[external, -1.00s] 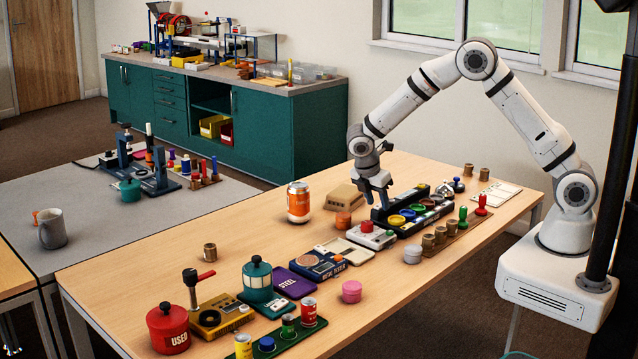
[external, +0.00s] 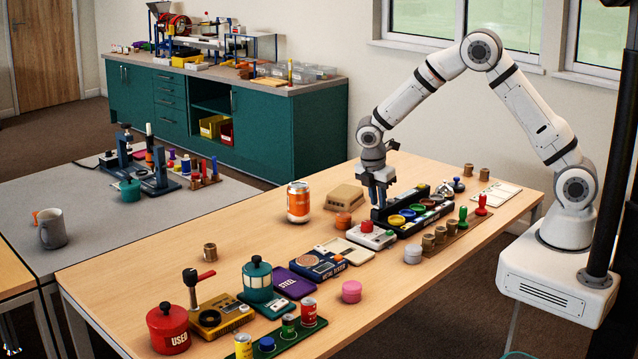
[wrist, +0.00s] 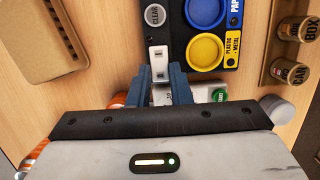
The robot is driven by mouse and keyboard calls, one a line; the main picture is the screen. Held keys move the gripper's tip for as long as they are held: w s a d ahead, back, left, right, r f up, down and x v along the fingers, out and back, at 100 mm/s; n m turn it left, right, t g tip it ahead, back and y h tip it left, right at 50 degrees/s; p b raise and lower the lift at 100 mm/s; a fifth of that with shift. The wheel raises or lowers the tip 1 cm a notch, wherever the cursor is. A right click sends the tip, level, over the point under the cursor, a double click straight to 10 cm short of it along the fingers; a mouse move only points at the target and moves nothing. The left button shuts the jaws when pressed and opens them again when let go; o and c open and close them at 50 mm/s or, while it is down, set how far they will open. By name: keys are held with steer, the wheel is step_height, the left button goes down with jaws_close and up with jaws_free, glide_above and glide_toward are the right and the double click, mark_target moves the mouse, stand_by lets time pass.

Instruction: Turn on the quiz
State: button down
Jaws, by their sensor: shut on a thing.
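The quiz is a long black console (external: 405,233) with round coloured buttons, on the wooden table. In the wrist view its dark panel (wrist: 178,42) shows a blue PAPER button (wrist: 206,10), a yellow PLASTIC + METAL button (wrist: 205,52) and a grey CLEAR button (wrist: 155,15). A white switch piece (wrist: 158,57) sits at the panel's near left corner. My gripper (external: 377,204) points down at the console's left end. In the wrist view its blue-grey fingers (wrist: 163,76) are shut on the white switch piece, one on each side. Their contact is partly hidden.
A white box with a red button (external: 372,237) stands close in front of the gripper. A tan box (external: 345,198) and an orange can (external: 298,203) are to the left. Wooden cylinders (external: 428,242) stand right of the console.

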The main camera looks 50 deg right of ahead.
mark_target(377, 206)
steer(key=shift+d+y, duration=0.2)
steer(key=shift+y, duration=0.5)
steer(key=c, duration=1.3)
jaws_free()
steer(key=shift+r, duration=0.15)
steer(key=r, duration=0.7)
steer(key=shift+a+r, duration=0.25)
steer(key=shift+a, duration=0.15)
